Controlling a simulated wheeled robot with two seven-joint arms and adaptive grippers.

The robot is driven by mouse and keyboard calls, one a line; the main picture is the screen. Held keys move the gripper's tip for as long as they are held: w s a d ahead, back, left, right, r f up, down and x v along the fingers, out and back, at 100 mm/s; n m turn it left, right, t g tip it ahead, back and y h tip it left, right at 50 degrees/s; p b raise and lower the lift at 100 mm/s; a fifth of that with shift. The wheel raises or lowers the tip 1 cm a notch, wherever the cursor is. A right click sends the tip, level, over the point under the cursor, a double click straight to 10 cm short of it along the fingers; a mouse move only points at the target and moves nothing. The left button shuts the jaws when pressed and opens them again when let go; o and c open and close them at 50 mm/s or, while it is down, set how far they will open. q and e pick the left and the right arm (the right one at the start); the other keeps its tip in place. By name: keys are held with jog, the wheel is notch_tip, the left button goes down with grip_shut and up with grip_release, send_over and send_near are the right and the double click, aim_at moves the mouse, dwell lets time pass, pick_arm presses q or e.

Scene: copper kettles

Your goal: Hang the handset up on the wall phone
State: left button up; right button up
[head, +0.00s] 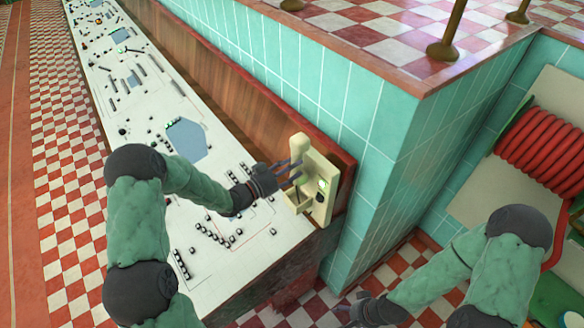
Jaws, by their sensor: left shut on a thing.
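The cream wall phone (322,184) is mounted on the end of the wooden backboard, by the tiled corner. The cream handset (298,147) is upright, close in front of the phone's left side. My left gripper (291,172) is shut on the handset's middle, its dark fingers reaching across it from the left. The fingers hide part of the grip, and I cannot tell whether the handset touches the cradle. My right gripper (350,303) is low at the bottom centre, away from the phone, with its fingers apart and nothing between them.
A long white control panel (240,258) with small knobs runs below the phone and away to the upper left. The wooden backboard (225,75) and teal tiled wall (360,95) border it on the right. A red coiled hose (540,150) hangs at the far right.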

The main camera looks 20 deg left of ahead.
pick_arm(q)
jog(key=shift+f+b, duration=0.5)
jog(key=shift+f, duration=0.2)
jog(key=shift+f, duration=0.1)
jog(key=shift+f+b, duration=1.35)
jog(key=shift+f, duration=1.25)
jog(key=shift+b, duration=0.85)
jog(key=shift+f+b, duration=2.05)
jog(key=shift+f, duration=0.15)
dwell(1.5)
